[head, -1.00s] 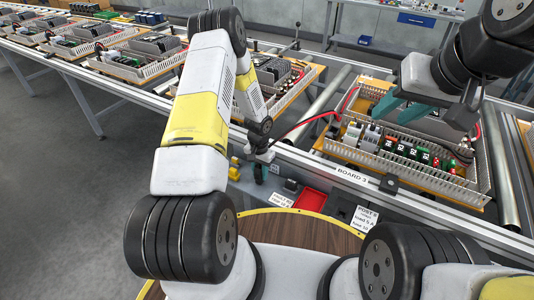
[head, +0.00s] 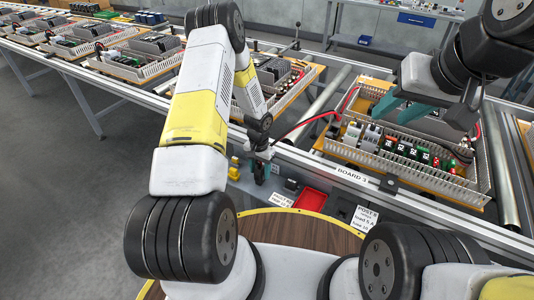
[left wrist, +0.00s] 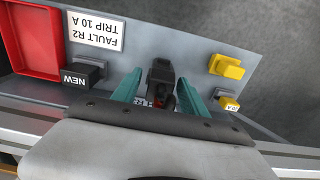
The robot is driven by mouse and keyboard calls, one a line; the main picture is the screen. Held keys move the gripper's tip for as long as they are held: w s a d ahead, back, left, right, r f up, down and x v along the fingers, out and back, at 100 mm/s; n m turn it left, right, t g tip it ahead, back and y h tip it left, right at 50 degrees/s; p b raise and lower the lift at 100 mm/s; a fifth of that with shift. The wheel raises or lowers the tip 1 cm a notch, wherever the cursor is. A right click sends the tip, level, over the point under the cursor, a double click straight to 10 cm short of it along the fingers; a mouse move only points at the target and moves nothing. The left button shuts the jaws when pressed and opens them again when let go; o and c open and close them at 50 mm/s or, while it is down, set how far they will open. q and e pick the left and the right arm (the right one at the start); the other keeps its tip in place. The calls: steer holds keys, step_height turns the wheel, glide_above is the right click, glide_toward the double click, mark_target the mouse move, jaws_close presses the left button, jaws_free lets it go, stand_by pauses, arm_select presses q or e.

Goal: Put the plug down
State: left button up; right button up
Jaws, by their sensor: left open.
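The plug (left wrist: 160,80) is a small black piece with a red part, upright between the teal fingers of my left gripper (left wrist: 162,88) in the left wrist view. The fingers are open, with a gap visible on each side of it. In the head view my left gripper (head: 262,168) is low over the grey ledge at the conveyor's near edge, and the plug is mostly hidden by it. My right gripper (head: 392,108) has its teal fingers apart and empty, above the wiring board (head: 440,185).
A red tray (left wrist: 30,40), a black block marked NEW (left wrist: 84,74) and a FAULT R2 label (left wrist: 95,30) lie to the left in the wrist view. Yellow pieces (left wrist: 227,66) are to the right. A red cable (head: 305,122) runs from the board towards my left gripper.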

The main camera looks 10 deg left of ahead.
arm_select(q)
step_height(320, 180, up, 10)
steer(key=shift+r, duration=0.2)
step_height(320, 180, up, 14)
steer(key=n+t, duration=0.1)
glide_above(257, 170)
steer(key=s+r+n+t, duration=0.15)
steer(key=s+r, duration=0.45)
steer(key=r, duration=0.6)
steer(key=s+d+r+t+h, duration=0.1)
steer(key=s+r+t, duration=0.1)
steer(key=s+r, duration=0.3)
steer(key=s+d+r+t+h, duration=0.1)
steer(key=s+r, duration=0.5)
steer(key=s, duration=0.6)
steer(key=shift+s+d+r+n+t, duration=0.2)
steer(key=shift+d+n+t, duration=0.15)
steer(key=shift+d+n, duration=0.15)
